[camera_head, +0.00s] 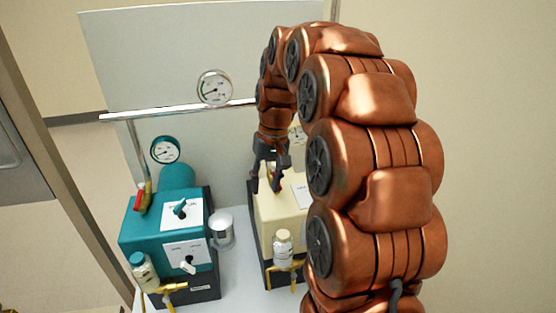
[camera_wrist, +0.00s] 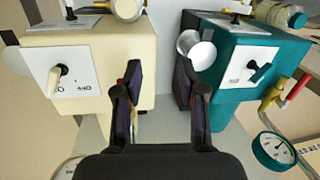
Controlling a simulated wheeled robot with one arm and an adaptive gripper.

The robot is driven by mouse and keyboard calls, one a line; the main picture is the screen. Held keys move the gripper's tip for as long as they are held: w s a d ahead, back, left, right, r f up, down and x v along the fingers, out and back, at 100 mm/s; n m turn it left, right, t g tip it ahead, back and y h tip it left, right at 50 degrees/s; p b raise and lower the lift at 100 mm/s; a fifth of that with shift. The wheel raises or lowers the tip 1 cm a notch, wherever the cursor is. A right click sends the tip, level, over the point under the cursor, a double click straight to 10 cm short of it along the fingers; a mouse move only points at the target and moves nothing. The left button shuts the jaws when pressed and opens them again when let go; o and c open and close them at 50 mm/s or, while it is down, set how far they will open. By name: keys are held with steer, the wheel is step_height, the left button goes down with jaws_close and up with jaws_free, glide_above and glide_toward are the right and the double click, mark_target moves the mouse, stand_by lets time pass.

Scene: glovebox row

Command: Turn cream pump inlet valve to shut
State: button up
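The cream pump (camera_head: 268,209) stands right of the teal pump in the head view; in the wrist view the cream pump (camera_wrist: 142,55) is at left. My gripper (camera_head: 265,187) is over the cream pump's rear left part. In the wrist view my gripper (camera_wrist: 160,75) is open, its fingers well apart, with no thing seen held. The left finger overlaps the cream pump's side. A bit of red and yellow shows behind that finger, perhaps the inlet valve; its handle is mostly hidden, so its position cannot be told.
The teal pump (camera_head: 140,230) has a red-handled valve (camera_head: 140,199) on its left side. A metal cup (camera_head: 222,232) stands between the pumps. A bottle (camera_head: 283,243) is at the cream pump's front. A rail (camera_head: 180,110) with a gauge (camera_head: 214,88) runs behind.

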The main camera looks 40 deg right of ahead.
steer(key=w+d+r+m+p, duration=0.1)
steer(key=w+d+r+p, duration=0.3)
steer(key=d, duration=0.5)
steer(key=shift+t, duration=0.4)
steer(key=shift+w+a+f+p, duration=0.15)
steer(key=shift+w+a+f, duration=0.1)
steer(key=shift+f, duration=1.1)
steer(key=shift+w+a+f+p, duration=0.2)
steer(key=shift+a+f, duration=0.1)
steer(key=shift+f, duration=1)
steer(key=shift+w+a+f+p, duration=0.1)
steer(key=shift+w+a+f, duration=0.15)
steer(key=shift+f, duration=1.1)
steer(key=shift+c, duration=0.2)
jaws_close()
steer(key=shift+s, duration=0.1)
